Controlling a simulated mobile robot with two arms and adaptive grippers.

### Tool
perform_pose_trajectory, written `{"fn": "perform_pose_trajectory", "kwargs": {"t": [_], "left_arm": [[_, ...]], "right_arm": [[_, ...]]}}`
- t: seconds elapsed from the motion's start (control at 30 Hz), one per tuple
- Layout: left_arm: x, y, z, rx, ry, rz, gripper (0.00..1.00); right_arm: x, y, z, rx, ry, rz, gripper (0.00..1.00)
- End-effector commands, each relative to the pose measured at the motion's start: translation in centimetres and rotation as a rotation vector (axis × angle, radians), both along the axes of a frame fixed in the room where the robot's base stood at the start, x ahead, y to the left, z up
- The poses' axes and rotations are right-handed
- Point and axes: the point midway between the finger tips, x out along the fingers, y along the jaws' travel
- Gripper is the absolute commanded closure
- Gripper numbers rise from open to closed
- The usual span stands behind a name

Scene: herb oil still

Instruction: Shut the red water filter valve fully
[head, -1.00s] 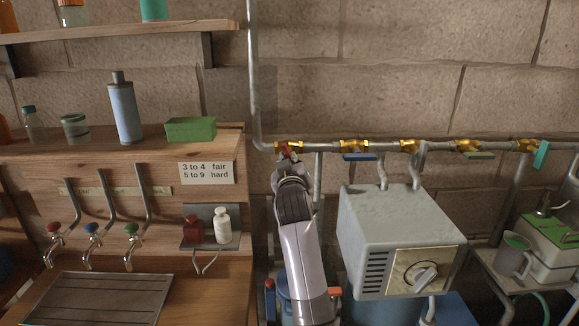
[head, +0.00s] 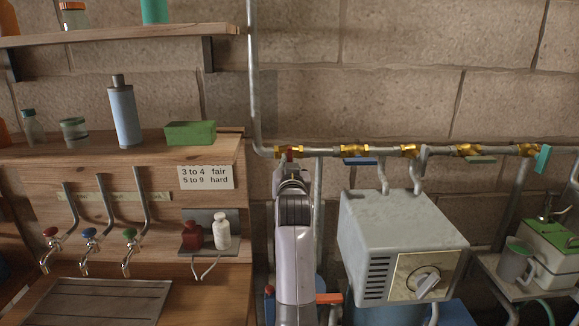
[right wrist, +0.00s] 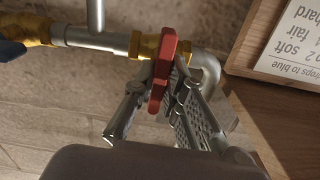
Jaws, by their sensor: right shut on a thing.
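The red valve handle (right wrist: 163,75) sits on a brass valve body (right wrist: 145,46) at the left end of the wall pipe. In the right wrist view the handle stands across the pipe. My right gripper (right wrist: 165,105) has a finger on each side of the handle and is shut on it. In the head view my right gripper (head: 290,168) reaches up to the leftmost brass valve (head: 296,152) and hides most of the red handle. My left gripper is not in view.
A grey box with a dial (head: 400,235) stands right of my arm. A wooden counter (head: 215,285) with taps is left.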

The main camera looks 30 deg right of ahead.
Motion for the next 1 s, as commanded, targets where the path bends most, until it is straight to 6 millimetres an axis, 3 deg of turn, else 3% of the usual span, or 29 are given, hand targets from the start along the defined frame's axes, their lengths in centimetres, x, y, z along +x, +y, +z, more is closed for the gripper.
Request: {"fn": "perform_pose_trajectory", "kwargs": {"t": [0.27, 0.3, 0.57, 0.87, 1.0], "left_arm": [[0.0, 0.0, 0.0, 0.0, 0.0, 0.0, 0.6], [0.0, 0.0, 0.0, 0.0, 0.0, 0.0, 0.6], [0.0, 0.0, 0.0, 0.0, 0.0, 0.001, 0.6], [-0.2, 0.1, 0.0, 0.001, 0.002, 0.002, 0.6], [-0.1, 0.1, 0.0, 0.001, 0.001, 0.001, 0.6]], "right_arm": [[0.1, 0.1, -0.4, 0.009, 0.006, 0.001, 1.0], [0.1, 0.1, -0.4, 0.009, 0.006, 0.001, 0.85], [0.0, 0.0, -0.2, 0.003, 0.003, 0.001, 0.69], [0.0, 0.0, 0.1, 0.001, 0.001, 0.0, 0.69], [0.0, 0.0, 1.7, 0.0, -0.002, 0.0, 0.69]]}}
